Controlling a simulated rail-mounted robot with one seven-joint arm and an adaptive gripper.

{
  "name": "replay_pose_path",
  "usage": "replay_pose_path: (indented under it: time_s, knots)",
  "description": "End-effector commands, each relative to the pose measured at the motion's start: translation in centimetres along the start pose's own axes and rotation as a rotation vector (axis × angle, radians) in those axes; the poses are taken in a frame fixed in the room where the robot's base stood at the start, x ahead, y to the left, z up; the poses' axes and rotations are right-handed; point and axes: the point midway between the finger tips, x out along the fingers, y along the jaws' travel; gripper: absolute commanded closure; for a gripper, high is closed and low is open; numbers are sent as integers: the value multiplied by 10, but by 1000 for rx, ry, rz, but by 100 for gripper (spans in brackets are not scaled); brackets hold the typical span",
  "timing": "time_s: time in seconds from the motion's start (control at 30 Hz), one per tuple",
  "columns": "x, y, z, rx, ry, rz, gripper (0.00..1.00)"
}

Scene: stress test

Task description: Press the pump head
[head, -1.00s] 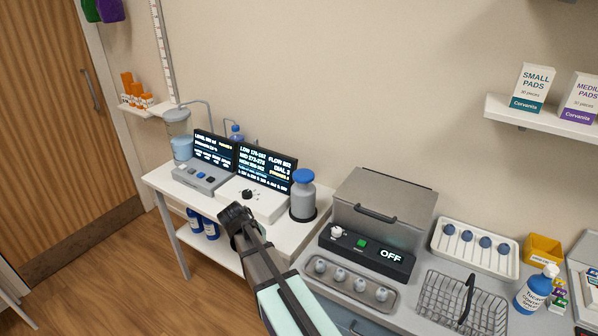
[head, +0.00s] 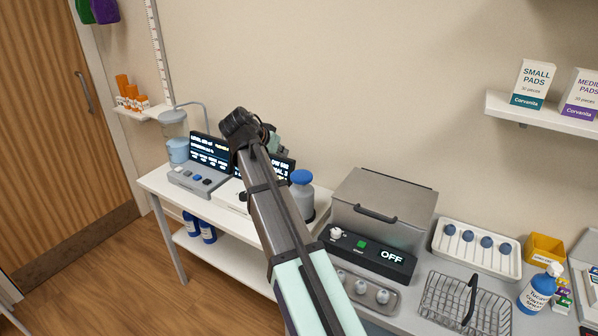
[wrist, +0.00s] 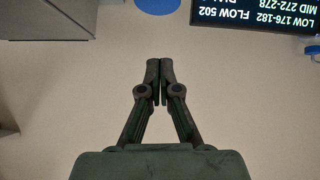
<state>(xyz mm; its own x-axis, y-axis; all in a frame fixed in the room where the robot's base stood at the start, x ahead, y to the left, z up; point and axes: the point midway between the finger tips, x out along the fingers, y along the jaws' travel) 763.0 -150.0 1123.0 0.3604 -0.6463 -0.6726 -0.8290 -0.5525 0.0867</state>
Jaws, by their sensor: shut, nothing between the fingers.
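A grey canister (head: 301,203) with a wide round blue head (head: 302,177) stands at the right end of the white side table, partly behind my arm. A blue disc (wrist: 157,5), which looks like that head, is cut off by the top edge of the wrist view. My gripper (wrist: 160,66) is shut and empty, with its fingertips together below the disc in that picture and apart from it. In the head view, my gripper (head: 276,143) is partly hidden by my wrist, above the display.
A display (head: 280,165) is partly covered by my arm; it also shows upside down in the wrist view (wrist: 255,14). A second screen unit (head: 208,155) stands left of it. A grey lidded box (head: 383,207) and a control panel reading OFF (head: 368,254) lie to the right.

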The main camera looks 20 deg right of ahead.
Motion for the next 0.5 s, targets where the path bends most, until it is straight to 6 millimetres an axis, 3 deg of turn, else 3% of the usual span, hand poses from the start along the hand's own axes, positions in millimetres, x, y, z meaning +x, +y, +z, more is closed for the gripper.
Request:
replay_pose_path:
  time_s: [0.5]
  knots:
    - [8,0,-1,0,0,1,100]
